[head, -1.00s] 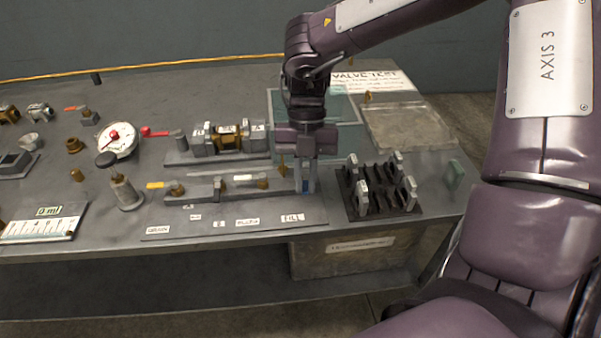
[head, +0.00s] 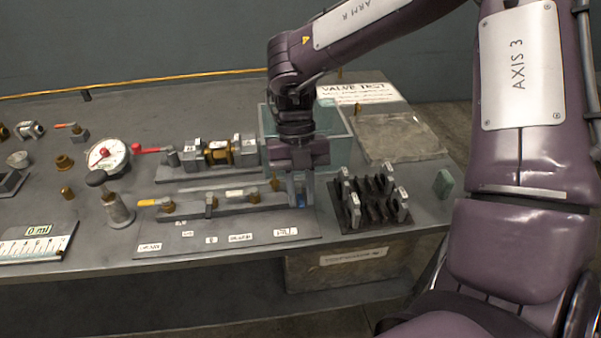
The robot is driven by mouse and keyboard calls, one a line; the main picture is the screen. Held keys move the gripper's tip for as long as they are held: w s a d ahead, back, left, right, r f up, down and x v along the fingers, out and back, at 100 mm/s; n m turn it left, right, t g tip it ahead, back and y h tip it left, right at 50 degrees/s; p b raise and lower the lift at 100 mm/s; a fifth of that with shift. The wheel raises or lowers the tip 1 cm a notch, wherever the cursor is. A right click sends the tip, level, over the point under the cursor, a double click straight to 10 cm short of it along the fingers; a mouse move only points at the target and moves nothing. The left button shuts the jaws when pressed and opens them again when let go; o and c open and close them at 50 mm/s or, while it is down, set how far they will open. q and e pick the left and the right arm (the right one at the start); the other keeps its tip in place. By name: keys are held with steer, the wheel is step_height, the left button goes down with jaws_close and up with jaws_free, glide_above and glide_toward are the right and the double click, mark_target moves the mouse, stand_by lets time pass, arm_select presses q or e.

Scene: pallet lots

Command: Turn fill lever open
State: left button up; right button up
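My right gripper (head: 300,199) points down at the right end of the valve manifold (head: 170,212), just behind a small white label that seems to read FILL (head: 285,232). A small blue piece (head: 301,205), likely the fill lever's handle, shows between its fingers. Whether the fingers touch it is too small to tell. The rest of the lever is hidden by the gripper. A yellow-handled lever (head: 147,202) sits at the manifold's left end, and a white-tagged one (head: 235,193) near its middle. My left gripper is out of view.
A clear tank (head: 342,143) stands behind the gripper. A black rack (head: 372,203) with upright pieces is close on its right. A round gauge (head: 107,154), a red-handled valve (head: 146,150) and a hand pump (head: 115,203) stand to the left.

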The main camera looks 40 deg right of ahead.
mark_target(298, 190)
steer(key=p+v, duration=0.1)
steer(key=v, duration=0.7)
steer(key=shift+p, duration=0.35)
steer(key=shift+f, duration=0.1)
